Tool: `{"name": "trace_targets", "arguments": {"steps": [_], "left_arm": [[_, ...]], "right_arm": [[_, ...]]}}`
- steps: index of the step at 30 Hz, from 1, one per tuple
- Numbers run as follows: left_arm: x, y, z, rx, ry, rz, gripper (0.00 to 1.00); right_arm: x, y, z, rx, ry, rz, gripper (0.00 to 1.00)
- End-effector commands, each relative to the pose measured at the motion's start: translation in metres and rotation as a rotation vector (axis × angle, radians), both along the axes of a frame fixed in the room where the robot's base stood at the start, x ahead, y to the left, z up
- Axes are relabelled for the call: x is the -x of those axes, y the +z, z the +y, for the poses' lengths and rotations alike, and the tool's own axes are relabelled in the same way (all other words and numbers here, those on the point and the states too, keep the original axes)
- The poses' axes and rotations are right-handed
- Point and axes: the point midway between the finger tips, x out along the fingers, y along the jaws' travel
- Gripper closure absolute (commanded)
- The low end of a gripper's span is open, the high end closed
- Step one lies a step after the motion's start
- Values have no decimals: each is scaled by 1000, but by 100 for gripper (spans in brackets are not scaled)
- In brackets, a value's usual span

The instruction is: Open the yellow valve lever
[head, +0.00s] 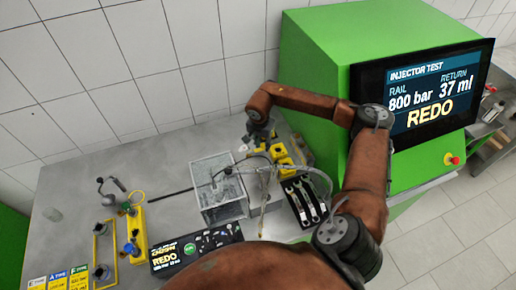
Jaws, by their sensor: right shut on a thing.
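My right gripper (260,137) reaches down at the back of the bench, beside a group of yellow valve parts (280,152). It is shut on what seems to be the yellow valve lever. The fingers and arm hide most of the lever, so its exact angle cannot be told. More of the yellow block (287,170) shows just right of and below the gripper. My left gripper is not in view.
A clear box (219,188) with hoses stands left of the valve. A black tray with tools (302,203) lies in front. A green test cabinet (315,60) with a screen (425,95) reading REDO stands at right. Yellow fixtures (135,228) stand at left.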

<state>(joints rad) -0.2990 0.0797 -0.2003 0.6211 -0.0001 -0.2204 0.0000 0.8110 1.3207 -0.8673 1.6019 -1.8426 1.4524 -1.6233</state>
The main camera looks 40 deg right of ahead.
Motion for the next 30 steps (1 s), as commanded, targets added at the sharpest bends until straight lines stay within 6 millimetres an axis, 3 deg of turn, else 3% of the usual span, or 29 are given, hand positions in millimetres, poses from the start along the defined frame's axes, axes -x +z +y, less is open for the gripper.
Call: {"name": "trace_targets", "arguments": {"steps": [30], "left_arm": [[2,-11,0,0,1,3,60]], "right_arm": [[-22,-2,1,-5,4,5,93]]}}
